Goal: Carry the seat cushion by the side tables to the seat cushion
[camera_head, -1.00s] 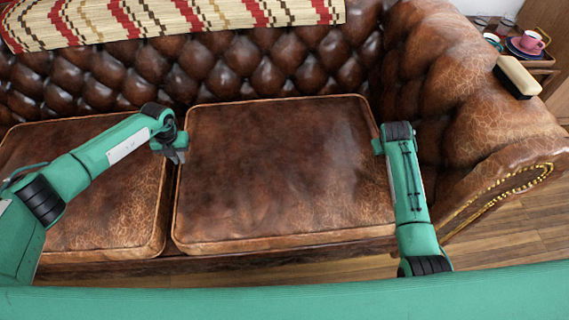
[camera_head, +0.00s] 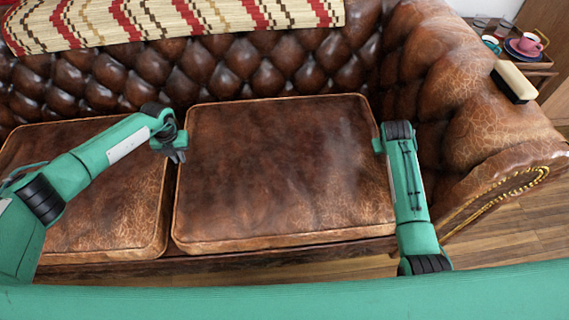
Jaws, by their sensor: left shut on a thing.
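A brown leather seat cushion (camera_head: 280,170) with piped edges lies flat on the sofa seat, on the right, near the side table. A second brown seat cushion (camera_head: 110,210) lies to its left, partly hidden behind my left arm. My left gripper (camera_head: 180,152) is at the left edge of the right cushion and is shut on it. My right gripper (camera_head: 378,145) is at the cushion's right edge; its fingers are mostly hidden, so I cannot see whether it is shut.
The tufted sofa back (camera_head: 230,65) carries a striped woven blanket (camera_head: 170,18). The rolled armrest (camera_head: 480,100) stands close on the right, with a brush-like block (camera_head: 515,82) on it. A side table (camera_head: 540,62) behind holds a pink cup (camera_head: 530,43) and saucer. Wooden floor shows in front.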

